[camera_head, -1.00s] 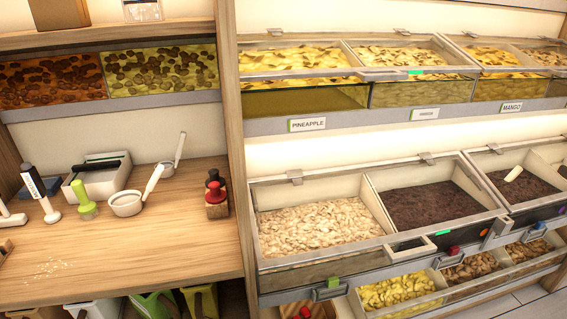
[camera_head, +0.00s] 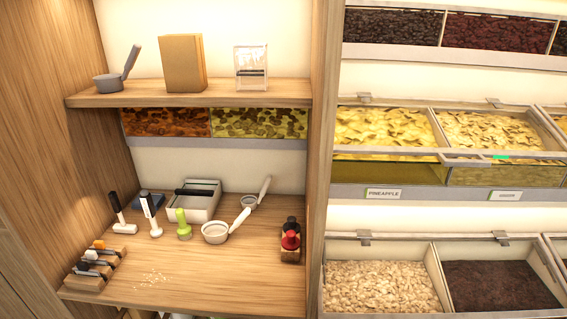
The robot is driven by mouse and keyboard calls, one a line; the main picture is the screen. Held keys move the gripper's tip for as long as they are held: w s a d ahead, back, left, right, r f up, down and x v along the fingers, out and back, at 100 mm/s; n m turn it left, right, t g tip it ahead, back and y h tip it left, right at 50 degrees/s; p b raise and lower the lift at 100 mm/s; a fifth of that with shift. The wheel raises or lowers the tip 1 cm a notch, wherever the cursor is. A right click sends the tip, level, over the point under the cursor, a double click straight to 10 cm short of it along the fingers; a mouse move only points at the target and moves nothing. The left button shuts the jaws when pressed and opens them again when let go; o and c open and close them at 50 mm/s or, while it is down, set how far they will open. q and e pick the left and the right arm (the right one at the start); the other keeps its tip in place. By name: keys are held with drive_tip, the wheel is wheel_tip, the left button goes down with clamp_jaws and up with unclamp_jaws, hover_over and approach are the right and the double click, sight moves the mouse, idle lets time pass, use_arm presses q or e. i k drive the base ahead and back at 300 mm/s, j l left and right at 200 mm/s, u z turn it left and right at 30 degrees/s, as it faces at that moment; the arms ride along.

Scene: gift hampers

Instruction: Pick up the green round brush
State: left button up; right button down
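The green round brush (camera_head: 183,225) stands upright on the wooden counter (camera_head: 215,290), with its green handle up and its round head down. Neither of my grippers is in view.
A wooden block with several tools (camera_head: 92,272) sits at the counter's front left. Red- and black-topped stamps (camera_head: 290,242) stand at the right, near the partition (camera_head: 321,150). A shelf (camera_head: 190,95) hangs above. Crumbs (camera_head: 153,278) lie at the front; the front middle is otherwise clear.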

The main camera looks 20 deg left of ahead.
sight(184, 230)
drive_tip(key=u, duration=1.25)
